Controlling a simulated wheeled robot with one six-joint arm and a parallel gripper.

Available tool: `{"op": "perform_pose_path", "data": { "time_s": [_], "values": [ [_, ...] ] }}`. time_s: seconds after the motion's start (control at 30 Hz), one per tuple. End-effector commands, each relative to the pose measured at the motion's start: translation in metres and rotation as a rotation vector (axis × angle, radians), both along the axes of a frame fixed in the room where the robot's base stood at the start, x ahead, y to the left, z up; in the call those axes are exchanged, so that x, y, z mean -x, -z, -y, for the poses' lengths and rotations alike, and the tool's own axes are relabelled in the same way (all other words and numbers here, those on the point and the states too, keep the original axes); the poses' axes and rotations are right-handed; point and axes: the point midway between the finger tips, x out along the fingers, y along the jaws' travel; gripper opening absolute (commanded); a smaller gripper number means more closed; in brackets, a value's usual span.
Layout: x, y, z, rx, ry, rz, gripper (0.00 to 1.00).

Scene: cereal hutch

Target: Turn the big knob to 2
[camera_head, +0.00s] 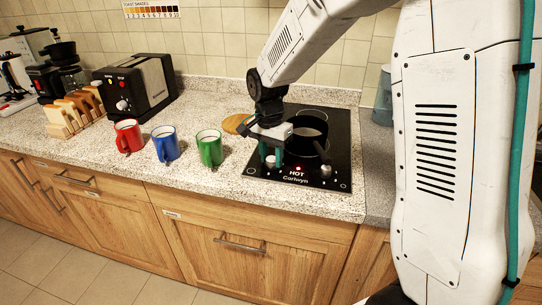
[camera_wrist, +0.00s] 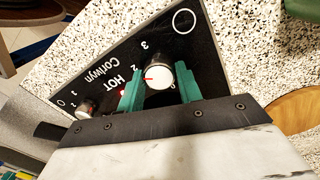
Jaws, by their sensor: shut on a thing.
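The big knob (camera_wrist: 159,75) is white and round, with a red pointer mark, on the black hob panel (camera_wrist: 185,48). My gripper (camera_wrist: 160,88) is shut on it, with one green finger on each side. In the wrist view the red mark points left, close to the printed 2, with the 3 above it. A finger covers part of the dial there, so I cannot tell if the mark lines up exactly. In the head view the knob (camera_head: 271,162) shows below my gripper at the hob's front left. A second knob (camera_head: 326,170) sits at the front right.
A dark pot (camera_head: 308,130) stands on the hob close behind my gripper. Green (camera_head: 209,149), blue (camera_head: 165,145) and red (camera_head: 128,137) mugs stand to the left. A red lamp glows by the word HOT. A round wooden board (camera_head: 236,123) lies beside the hob.

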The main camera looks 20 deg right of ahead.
Motion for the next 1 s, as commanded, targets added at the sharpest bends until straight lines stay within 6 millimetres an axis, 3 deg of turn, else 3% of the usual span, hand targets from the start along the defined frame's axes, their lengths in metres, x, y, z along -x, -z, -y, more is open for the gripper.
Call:
{"op": "perform_pose_path", "data": {
  "time_s": [0.03,0.07,0.1,0.13,0.47,0.8,1.0],
  "values": [
    [-0.001,-0.001,0.0,0.0,0.0,0.004,0.12],
    [-0.001,-0.001,0.0,0.0,0.0,0.004,0.43],
    [-0.001,-0.001,0.0,0.0,0.0,0.004,0.54],
    [-0.001,-0.001,0.0,0.0,0.0,0.004,0.57],
    [-0.001,-0.005,0.0,0.0,0.0,0.002,0.57],
    [-0.004,-0.059,-0.002,0.0,0.0,0.006,0.57],
    [-0.004,-0.077,-0.002,0.0,-0.001,0.003,0.57]
  ]
}}
